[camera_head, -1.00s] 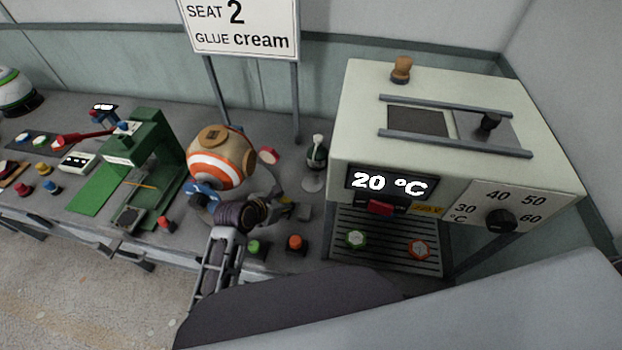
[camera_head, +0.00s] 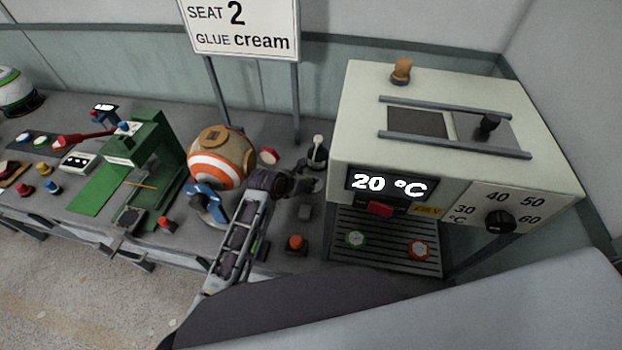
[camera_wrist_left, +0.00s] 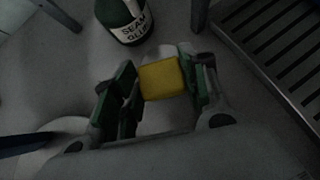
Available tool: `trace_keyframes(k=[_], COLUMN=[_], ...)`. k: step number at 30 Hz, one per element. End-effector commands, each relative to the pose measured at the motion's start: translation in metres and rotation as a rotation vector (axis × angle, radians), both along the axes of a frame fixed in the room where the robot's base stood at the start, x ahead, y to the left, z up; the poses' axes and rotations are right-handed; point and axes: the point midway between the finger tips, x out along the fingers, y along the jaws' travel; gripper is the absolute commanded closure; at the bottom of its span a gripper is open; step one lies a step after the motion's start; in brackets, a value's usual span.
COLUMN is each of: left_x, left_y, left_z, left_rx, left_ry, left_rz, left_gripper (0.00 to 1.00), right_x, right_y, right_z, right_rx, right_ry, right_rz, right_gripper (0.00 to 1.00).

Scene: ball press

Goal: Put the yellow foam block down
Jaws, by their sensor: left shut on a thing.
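The yellow foam block (camera_wrist_left: 161,79) shows in the left wrist view between the two fingers of my left gripper (camera_wrist_left: 158,88). The gripper is shut on it. Beyond the block stands a green bottle with a white label (camera_wrist_left: 127,20), apart from the block. In the head view my left gripper (camera_head: 298,184) is over the grey bench, just below the bottle (camera_head: 317,152) and left of the oven. The block is mostly hidden there by the gripper. Whether the block touches the bench, I cannot tell. My right gripper is not in view.
The white oven (camera_head: 460,150) with a slatted rack (camera_head: 385,240) stands at the right. A striped ball (camera_head: 220,160) and green press (camera_head: 155,150) are to the left.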

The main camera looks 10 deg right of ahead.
Motion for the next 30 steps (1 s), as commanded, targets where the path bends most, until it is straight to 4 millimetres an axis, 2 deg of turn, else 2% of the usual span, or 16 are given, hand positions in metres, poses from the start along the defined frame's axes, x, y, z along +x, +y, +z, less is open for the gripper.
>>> trace_keyframes(k=[9, 28, 30], left_x=[0.02, 0.028, 0.028], left_y=[-0.02, -0.028, -0.027], left_z=[0.0, 0.001, -0.008], left_rx=[0.001, 0.001, 0.006], left_ry=[0.001, -0.001, 0.002], left_rz=[0.0, -0.001, -0.001], left_gripper=[0.71, 0.71, 0.71], right_x=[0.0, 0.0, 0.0], right_y=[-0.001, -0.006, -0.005], right_z=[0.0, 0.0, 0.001], right_rx=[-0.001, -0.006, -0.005], right_ry=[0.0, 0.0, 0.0], right_rz=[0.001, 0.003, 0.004], right_gripper=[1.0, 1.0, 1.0])
